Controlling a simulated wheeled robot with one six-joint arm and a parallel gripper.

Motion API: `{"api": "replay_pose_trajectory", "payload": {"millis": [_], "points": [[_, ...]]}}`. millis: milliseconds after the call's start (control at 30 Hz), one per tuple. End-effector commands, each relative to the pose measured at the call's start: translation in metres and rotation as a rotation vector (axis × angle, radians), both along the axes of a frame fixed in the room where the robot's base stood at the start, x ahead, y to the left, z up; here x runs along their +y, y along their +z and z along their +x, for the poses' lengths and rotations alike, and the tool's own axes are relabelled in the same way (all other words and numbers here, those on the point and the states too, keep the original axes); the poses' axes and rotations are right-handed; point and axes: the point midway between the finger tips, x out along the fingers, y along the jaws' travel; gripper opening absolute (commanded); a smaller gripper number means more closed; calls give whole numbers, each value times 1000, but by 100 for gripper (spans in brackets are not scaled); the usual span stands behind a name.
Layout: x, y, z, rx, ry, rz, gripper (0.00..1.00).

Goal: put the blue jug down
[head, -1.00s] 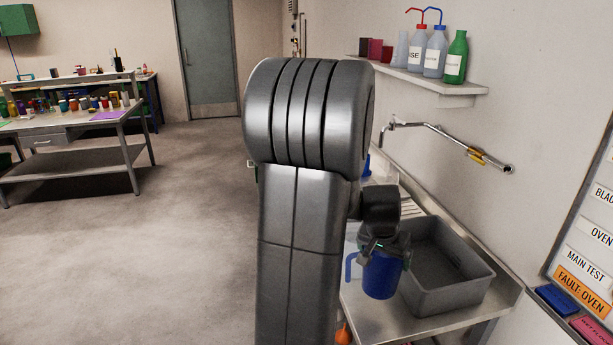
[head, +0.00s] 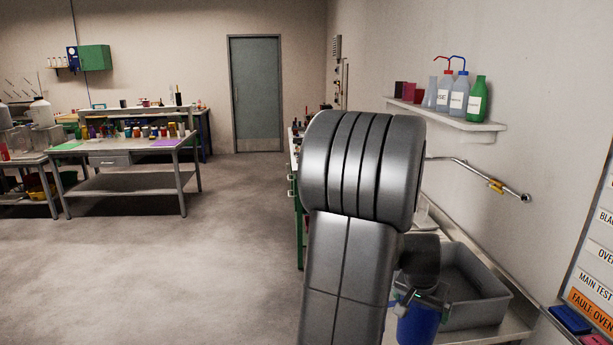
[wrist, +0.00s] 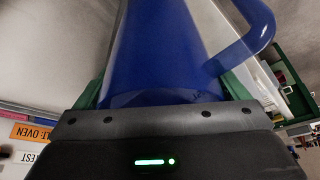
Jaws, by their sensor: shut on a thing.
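The blue jug (head: 417,325) is in my gripper (head: 420,300), in front of the grey basin at the lower right of the head view. Its lower part is cut off by the frame's bottom edge. In the wrist view the blue jug (wrist: 165,50) fills the middle, with its handle (wrist: 248,40) to the right. My gripper (wrist: 165,105) is shut on the jug, with green finger parts on both sides of it. My arm hides part of the counter. I cannot tell what is directly under the jug.
A grey basin (head: 500,312) sits on the metal counter beside the jug. A tap pipe (head: 470,170) and a shelf (head: 480,128) with bottles are on the wall above. A workbench (head: 125,150) with coloured jars stands at the left. The floor between is clear.

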Motion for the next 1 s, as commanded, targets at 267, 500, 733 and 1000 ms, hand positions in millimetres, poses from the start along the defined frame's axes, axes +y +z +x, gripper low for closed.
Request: {"api": "replay_pose_trajectory", "payload": {"millis": [267, 500, 733, 1000], "points": [[33, -18, 30, 3, 102, -1, 68], [79, -40, 62, 3, 229, -2, 68], [164, -79, 102, 5, 443, -4, 68], [247, -114, 121, 1, 634, -3, 68]]}}
